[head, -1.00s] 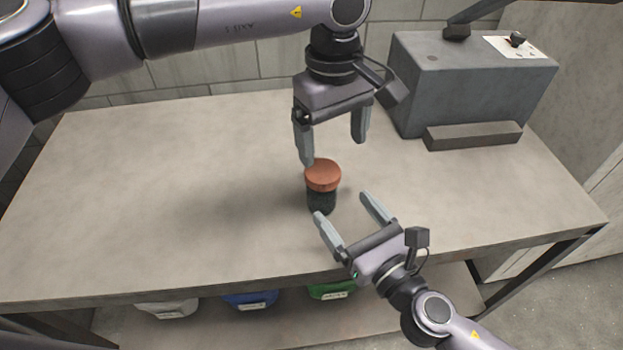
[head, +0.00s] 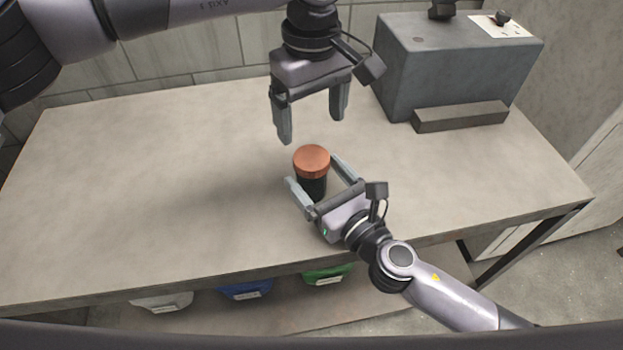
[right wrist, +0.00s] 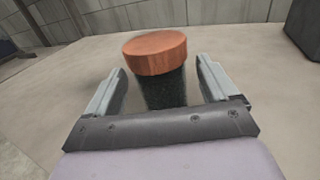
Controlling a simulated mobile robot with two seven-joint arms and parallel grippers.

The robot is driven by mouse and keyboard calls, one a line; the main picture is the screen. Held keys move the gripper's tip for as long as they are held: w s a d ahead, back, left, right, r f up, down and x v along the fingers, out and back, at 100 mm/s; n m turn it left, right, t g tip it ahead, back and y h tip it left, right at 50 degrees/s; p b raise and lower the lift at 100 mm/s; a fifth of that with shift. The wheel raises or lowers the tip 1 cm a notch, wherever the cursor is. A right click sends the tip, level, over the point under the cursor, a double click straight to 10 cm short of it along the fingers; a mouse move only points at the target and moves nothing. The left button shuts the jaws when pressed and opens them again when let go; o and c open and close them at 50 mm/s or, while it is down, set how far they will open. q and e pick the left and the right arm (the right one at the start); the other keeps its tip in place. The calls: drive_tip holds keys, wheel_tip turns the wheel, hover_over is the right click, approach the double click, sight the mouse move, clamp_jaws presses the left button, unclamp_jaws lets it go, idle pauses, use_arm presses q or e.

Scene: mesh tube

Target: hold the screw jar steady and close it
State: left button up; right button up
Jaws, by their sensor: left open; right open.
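The screw jar (head: 314,187) stands upright on the table, a dark body with an orange-brown lid (head: 311,160) on top. In the right wrist view the dark jar body (right wrist: 165,90) stands between the fingers under the lid (right wrist: 155,52). My right gripper (head: 316,172) is open, with its fingers on either side of the jar body and gaps visible in the wrist view. My left gripper (head: 312,128) is open and empty, pointing down above and slightly behind the jar. I cannot tell how far the lid is screwed on.
A grey box-shaped machine (head: 450,65) with a low bar (head: 460,116) in front stands at the back right of the table (head: 150,190). The left of the table is clear. White, blue and green bins (head: 246,289) sit on a shelf beneath.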

drive_tip(key=shift+x, duration=1.1)
clamp_jaws()
use_arm(q)
drive_tip(key=n, duration=0.6)
drive_tip(key=shift+n, duration=0.4)
drive_tip(key=n, duration=0.9)
drive_tip(key=shift+d, duration=0.1)
drive_tip(key=n, duration=0.4)
drive_tip(key=shift+n, duration=0.4)
drive_tip(key=n, duration=0.6)
